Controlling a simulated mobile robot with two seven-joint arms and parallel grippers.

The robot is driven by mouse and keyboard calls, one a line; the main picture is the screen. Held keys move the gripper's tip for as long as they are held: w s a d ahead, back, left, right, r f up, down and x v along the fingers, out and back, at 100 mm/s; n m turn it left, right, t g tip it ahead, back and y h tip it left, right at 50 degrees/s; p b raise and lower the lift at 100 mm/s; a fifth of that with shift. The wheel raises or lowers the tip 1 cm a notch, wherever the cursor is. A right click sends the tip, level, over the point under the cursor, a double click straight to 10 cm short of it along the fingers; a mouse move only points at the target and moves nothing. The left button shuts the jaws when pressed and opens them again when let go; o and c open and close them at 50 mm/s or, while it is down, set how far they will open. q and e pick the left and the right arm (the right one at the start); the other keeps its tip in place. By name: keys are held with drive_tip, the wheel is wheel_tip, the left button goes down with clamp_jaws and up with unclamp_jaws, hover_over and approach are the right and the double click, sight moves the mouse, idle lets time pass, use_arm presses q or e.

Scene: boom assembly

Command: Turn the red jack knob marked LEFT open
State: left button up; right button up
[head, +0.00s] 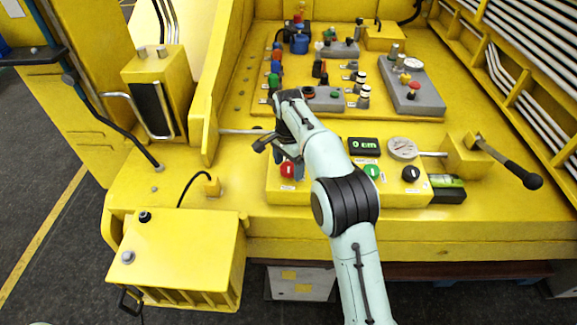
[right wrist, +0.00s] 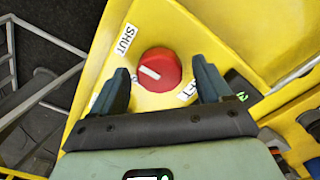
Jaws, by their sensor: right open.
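The red knob (head: 288,170) sits at the left end of the yellow control panel in the head view. In the right wrist view the red knob (right wrist: 166,64) has a white mark on its left part, slanting toward upper left. A SHUT label (right wrist: 125,39) lies at its upper left. A label ending in "FT" (right wrist: 189,90) lies at its lower right, partly hidden by a finger. My right gripper (right wrist: 162,87) is open, with one finger on each side of the knob and gaps visible. In the head view my right gripper (head: 276,150) is just above the knob. My left gripper is not in view.
A green knob (head: 372,172) and a black knob (head: 411,173) sit farther right on the panel. Behind them are a display reading 0 cm (head: 364,146) and a round gauge (head: 402,148). A black-handled lever (head: 512,165) sticks out at right. A yellow box (head: 180,245) stands front left.

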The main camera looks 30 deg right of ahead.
drive_tip(key=c, duration=1)
drive_tip(key=shift+c, duration=0.2)
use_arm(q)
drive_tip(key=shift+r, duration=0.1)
